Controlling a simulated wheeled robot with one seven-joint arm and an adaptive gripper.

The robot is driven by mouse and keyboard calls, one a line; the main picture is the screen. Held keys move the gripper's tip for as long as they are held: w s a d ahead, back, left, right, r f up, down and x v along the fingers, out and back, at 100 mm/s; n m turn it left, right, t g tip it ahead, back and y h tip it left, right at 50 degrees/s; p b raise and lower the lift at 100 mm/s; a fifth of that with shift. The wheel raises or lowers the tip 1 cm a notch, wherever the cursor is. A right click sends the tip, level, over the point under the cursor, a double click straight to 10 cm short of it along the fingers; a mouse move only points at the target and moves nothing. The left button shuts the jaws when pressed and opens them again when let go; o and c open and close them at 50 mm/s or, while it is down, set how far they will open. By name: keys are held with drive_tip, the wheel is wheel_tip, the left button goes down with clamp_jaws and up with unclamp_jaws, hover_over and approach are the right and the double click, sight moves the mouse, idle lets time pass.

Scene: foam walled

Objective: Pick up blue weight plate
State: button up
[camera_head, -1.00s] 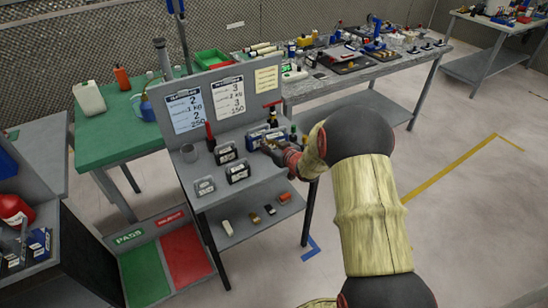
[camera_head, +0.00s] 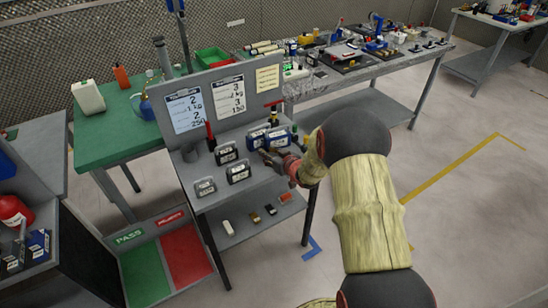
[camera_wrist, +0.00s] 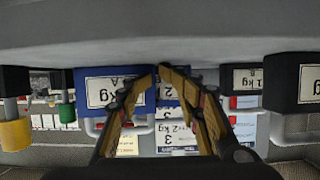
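Two blue weight plates stand on the upper shelf of the grey stand. The right one (camera_head: 278,137) is close to my gripper, and the left one (camera_head: 257,137) stands behind and beside it. In the wrist view, which looks inverted, a blue plate marked 1 kg A (camera_wrist: 88,90) is left of my fingers. The other blue plate (camera_wrist: 168,84) is partly hidden behind them. My gripper (camera_head: 267,155) (camera_wrist: 160,70) is in front of the blue plates and holds nothing that I can see. Its tips look close together, but their gap is unclear.
A black weight (camera_wrist: 292,82) is at the right in the wrist view. The sign board (camera_head: 222,75) rises behind.

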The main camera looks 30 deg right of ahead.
drive_tip(key=o, duration=1.6)
drive_tip(key=shift+o, duration=0.2)
